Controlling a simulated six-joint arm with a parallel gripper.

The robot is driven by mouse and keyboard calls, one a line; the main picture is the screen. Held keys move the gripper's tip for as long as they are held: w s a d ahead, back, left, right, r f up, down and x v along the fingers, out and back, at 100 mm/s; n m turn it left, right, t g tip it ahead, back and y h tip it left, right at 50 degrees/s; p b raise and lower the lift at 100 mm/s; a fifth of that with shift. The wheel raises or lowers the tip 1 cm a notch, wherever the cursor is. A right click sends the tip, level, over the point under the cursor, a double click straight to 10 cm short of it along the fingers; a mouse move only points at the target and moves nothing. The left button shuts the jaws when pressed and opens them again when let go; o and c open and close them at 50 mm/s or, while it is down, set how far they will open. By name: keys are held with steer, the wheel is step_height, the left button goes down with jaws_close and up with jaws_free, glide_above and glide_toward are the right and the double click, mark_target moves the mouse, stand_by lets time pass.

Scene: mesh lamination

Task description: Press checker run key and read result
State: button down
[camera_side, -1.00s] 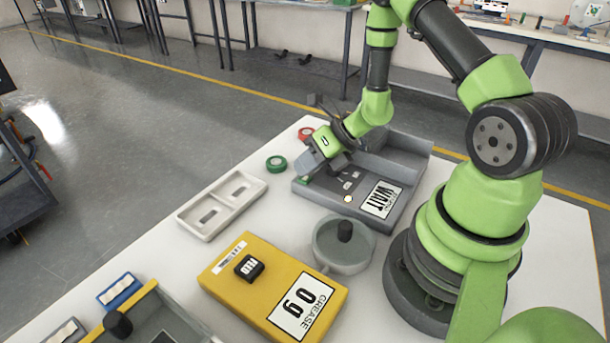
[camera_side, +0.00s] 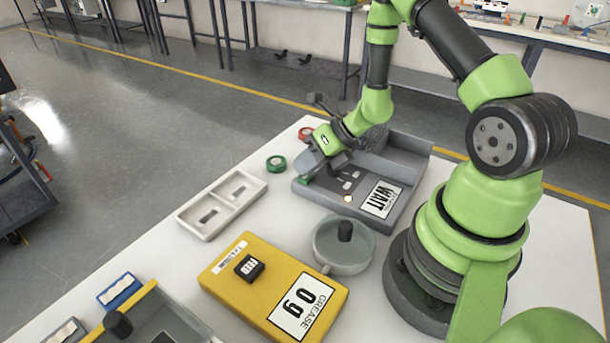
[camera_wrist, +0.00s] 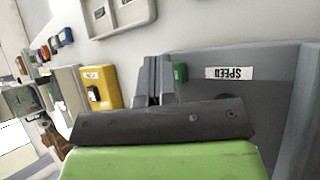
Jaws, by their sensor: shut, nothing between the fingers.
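The checker (camera_side: 405,208) is a grey box on the white table, with a display panel (camera_side: 382,199) that appears to read WAIT. A small round light (camera_side: 348,199) glows pale yellow beside the panel. A green key (camera_wrist: 180,72) shows in the wrist view beside my fingertips, next to an upside-down SPEED label (camera_wrist: 230,72). My gripper (camera_side: 308,168) is shut and empty at the checker's left end, low over it; it also shows in the wrist view (camera_wrist: 154,75). Whether the fingertips touch the key cannot be told.
A yellow scale (camera_side: 235,285) reading 0 g lies in front, beside a grey round pot (camera_side: 344,262) with a black knob. A white two-pocket tray (camera_side: 190,226) is left of the checker. Green tape (camera_side: 276,163) and red tape (camera_side: 305,133) rolls lie close to my gripper.

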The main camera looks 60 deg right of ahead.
steer(key=shift+r, duration=0.4)
steer(key=shift+r, duration=2.55)
steer(key=s+a+r+n+g+y, duration=0.1)
steer(key=s+a+r+n, duration=0.1)
steer(key=a+r+n, duration=0.45)
steer(key=s+a+r+n+g, duration=0.1)
steer(key=s+a+r+n, duration=0.2)
steer(key=r+n, duration=0.55)
steer(key=s+r+n+t+h, duration=0.1)
steer(key=s+r+n+h, duration=0.1)
steer(key=s+n, duration=0.3)
steer(key=s+r+n+h, duration=0.2)
steer(key=s+n, duration=0.3)
steer(key=n, duration=0.8)
steer(key=shift+s+r+n+t, duration=0.2)
steer(key=shift+r+n+t, duration=0.2)
steer(key=shift+r, duration=0.5)
